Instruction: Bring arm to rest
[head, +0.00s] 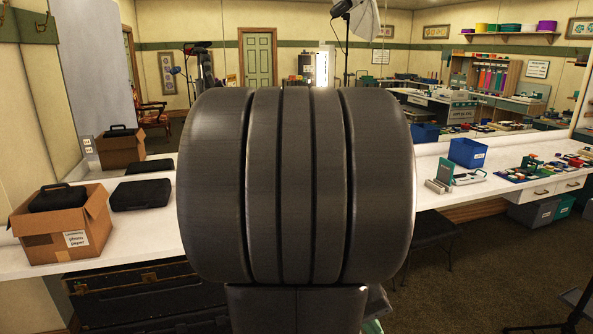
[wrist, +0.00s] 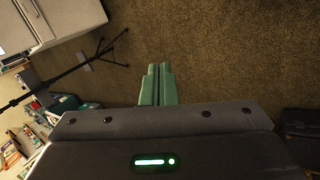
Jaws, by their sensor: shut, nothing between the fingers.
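My gripper (wrist: 158,84) shows in the wrist view as two green fingers pressed together, with nothing between them. It points out over the brown carpet (wrist: 215,50) and touches nothing that I can see.
A white counter (head: 100,235) runs behind my arm. On its left stand a cardboard box (head: 65,235) and a black case (head: 142,195); on its right, a blue bin (head: 467,153). A stool (head: 435,228) and a black tripod (wrist: 75,68) stand on the carpet.

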